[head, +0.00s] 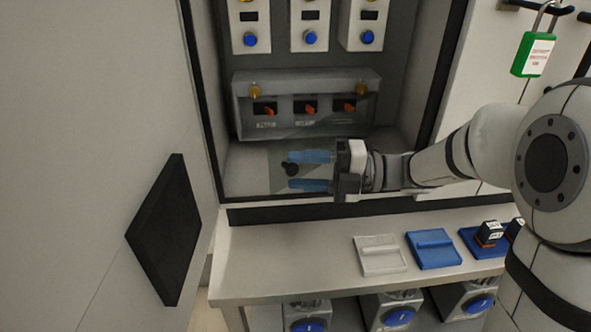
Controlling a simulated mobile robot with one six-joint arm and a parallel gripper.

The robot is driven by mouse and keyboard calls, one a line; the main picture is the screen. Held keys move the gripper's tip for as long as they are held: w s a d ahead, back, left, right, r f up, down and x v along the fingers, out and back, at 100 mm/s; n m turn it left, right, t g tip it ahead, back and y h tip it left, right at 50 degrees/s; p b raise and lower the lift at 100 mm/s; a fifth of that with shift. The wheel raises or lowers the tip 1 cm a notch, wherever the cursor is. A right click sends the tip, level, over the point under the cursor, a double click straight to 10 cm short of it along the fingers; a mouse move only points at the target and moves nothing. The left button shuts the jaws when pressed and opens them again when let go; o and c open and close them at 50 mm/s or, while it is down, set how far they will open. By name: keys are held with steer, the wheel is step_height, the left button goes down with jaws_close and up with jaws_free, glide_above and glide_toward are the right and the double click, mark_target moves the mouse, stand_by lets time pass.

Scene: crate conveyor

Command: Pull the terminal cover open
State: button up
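A see-through panel, apparently the terminal cover (281,184), shows faintly in the lower part of the open cabinet. A small black knob (290,169) appears to be on it. My gripper (291,171) has two blue fingers pointing left, one above the other, with a clear gap between them. The knob is between the fingertips, near their left ends, and I cannot tell whether either finger touches it. The gripper hides part of the panel, and its edges are hard to make out.
A grey box (305,82) with orange switches is behind the gripper. Modules with blue buttons (310,38) hang above. The open cabinet door (100,150) stands left. A bench (290,255) below holds a white tray (381,269) and a blue tray (434,262). A green padlock (533,54) hangs right.

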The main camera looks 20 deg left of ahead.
steer(key=v, duration=0.7)
steer(key=shift+d+p, duration=0.4)
steer(key=shift+w, duration=0.1)
steer(key=shift+c, duration=0.2)
